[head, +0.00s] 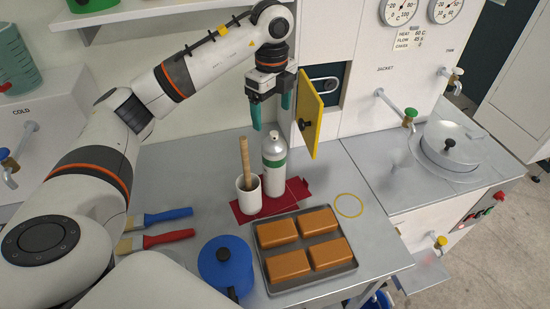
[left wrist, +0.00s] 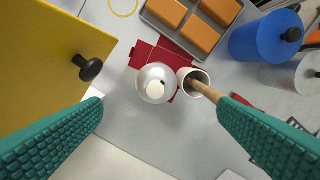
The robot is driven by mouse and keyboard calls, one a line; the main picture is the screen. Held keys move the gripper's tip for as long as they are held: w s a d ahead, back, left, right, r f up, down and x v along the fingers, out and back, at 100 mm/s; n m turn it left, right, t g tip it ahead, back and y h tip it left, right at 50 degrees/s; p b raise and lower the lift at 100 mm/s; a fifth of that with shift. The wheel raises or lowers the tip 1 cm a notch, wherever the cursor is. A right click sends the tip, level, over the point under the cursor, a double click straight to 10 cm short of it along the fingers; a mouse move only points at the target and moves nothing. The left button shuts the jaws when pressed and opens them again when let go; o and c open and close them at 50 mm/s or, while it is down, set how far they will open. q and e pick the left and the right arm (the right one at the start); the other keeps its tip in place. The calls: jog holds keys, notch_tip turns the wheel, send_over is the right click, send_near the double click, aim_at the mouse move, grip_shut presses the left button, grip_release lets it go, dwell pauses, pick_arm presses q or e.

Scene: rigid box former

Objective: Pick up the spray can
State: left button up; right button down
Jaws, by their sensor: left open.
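The spray can (head: 274,168) is a silver-white cylinder with a green band and a white nozzle. It stands upright on a red mat (head: 298,189) on the grey table. My left gripper (head: 271,118) is open and empty, pointing down above the can. In the left wrist view the can (left wrist: 155,84) is seen from above, lying between the two green fingers (left wrist: 160,118) but beyond their tips. The fingers do not touch it. My right gripper is in neither view.
A white mortar (head: 249,195) with a wooden pestle stands close to the can's left. An open yellow door (head: 311,112) stands near my gripper's right. A tray (head: 303,286) of orange blocks and a blue pot (head: 226,264) sit in front. Brushes (head: 161,217) lie left.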

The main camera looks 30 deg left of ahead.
aim_at(274, 140)
pick_arm(q)
jog(key=f, duration=0.2)
jog(key=f+p, duration=0.1)
jog(key=f, duration=0.2)
jog(key=shift+s+d, duration=0.1)
jog(key=shift+s, duration=0.1)
jog(key=shift+w+f+p, duration=0.1)
jog(key=shift+f+p, duration=0.15)
jog(key=shift+p, duration=0.1)
jog(key=f+p, duration=0.1)
jog(key=f, duration=0.2)
jog(key=f+p, duration=0.1)
jog(key=shift+w+f+p, duration=0.15)
jog(key=shift+w+p, duration=0.15)
jog(key=shift+w, duration=0.05)
jog(key=shift+f, duration=0.45)
jog(key=c, duration=0.3)
jog(key=shift+r, duration=0.1)
jog(key=c, duration=1.4)
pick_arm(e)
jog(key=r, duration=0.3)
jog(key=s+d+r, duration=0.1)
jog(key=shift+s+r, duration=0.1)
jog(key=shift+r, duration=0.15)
